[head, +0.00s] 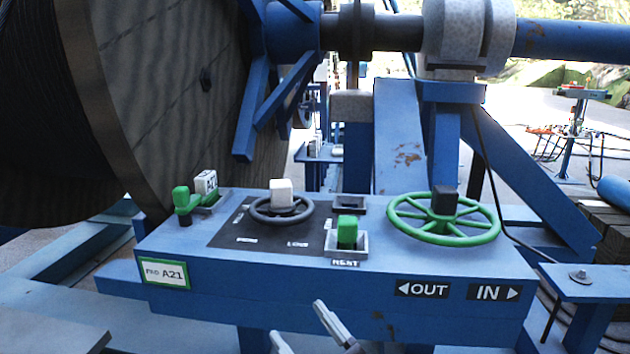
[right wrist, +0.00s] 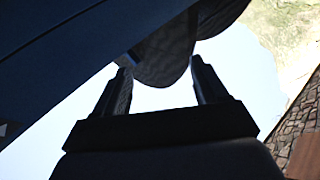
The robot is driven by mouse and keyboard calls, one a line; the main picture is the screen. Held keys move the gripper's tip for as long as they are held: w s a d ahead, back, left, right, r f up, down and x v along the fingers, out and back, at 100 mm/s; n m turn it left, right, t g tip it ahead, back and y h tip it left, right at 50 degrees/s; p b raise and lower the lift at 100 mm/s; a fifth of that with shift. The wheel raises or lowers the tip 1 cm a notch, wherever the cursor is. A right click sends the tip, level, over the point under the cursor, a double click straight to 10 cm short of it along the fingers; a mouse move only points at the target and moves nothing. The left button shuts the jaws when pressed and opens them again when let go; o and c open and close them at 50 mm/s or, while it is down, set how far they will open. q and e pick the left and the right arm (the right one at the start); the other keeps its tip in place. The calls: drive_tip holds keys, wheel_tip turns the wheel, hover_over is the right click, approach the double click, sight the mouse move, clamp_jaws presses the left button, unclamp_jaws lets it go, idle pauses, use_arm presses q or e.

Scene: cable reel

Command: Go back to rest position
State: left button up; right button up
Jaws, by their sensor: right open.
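A blue control panel (head: 430,275) fills the middle of the head view. My right gripper (head: 296,319) is low in that view, in front of the panel's front face, with its two pale fingers apart. In the right wrist view its dark fingers (right wrist: 161,68) are open with nothing held between them. A green-topped block (head: 347,232) stands in the grey slot marked REST. A green handwheel (head: 443,217) with a dark knob sits at the panel's right. My left gripper is not in view.
A dark grey wheel with a white knob (head: 281,192) and a green lever (head: 181,199) are on the panel's left. A large cable reel (head: 180,90) stands behind at left. A blue shaft (head: 575,40) and supports are behind the panel.

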drive_tip(key=s+d+f+m+g+h, duration=0.1)
drive_tip(key=s+d+f+m+h, duration=0.35)
drive_tip(key=f, duration=0.45)
drive_tip(key=s+d+f+m+g+h, duration=0.1)
drive_tip(key=s+d+f+m+h, duration=0.15)
drive_tip(key=d+f+h, duration=0.45)
drive_tip(key=s+d+f+m+g+h, duration=0.1)
drive_tip(key=s+d+f+g, duration=0.3)
drive_tip(key=s+d+f, duration=0.6)
drive_tip(key=shift+s+f+m+g+h, duration=0.3)
drive_tip(key=shift+s+f+g+h, duration=0.15)
drive_tip(key=shift+s+f, duration=0.4)
